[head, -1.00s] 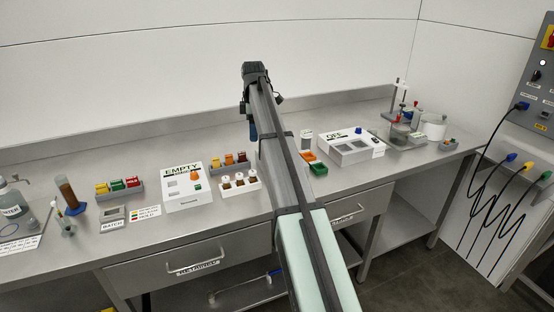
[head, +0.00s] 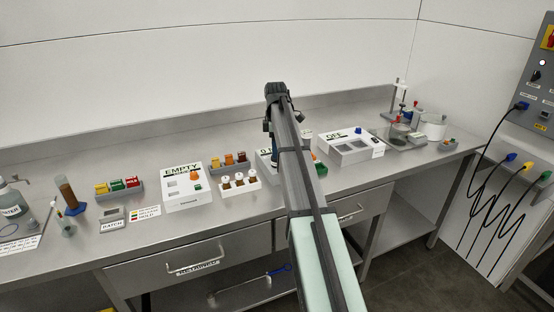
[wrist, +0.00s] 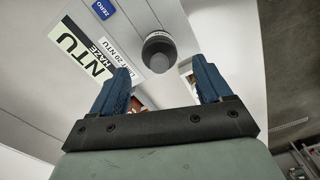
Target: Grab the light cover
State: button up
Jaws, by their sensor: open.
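A round black cap with a grey top, which looks like the light cover (wrist: 159,52), stands on a white instrument (wrist: 125,20) labelled NTU HAZE in the wrist view. My gripper (wrist: 163,76) is open, with its two blue fingers apart and nothing between their tips. In the head view, my arm hides the cap and most of the instrument.
A white box marked EMPTY (head: 176,204) and a white rack of vials (head: 240,187) stand left of my arm. A white box marked OFF (head: 350,155) stands to the right. A green bin (head: 320,168) sits close beside my arm. The rear bench strip is clear.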

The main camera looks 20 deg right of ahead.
jog(key=shift+f, duration=2.85)
jog(key=shift+r, duration=0.1)
jog(key=c, duration=1.2)
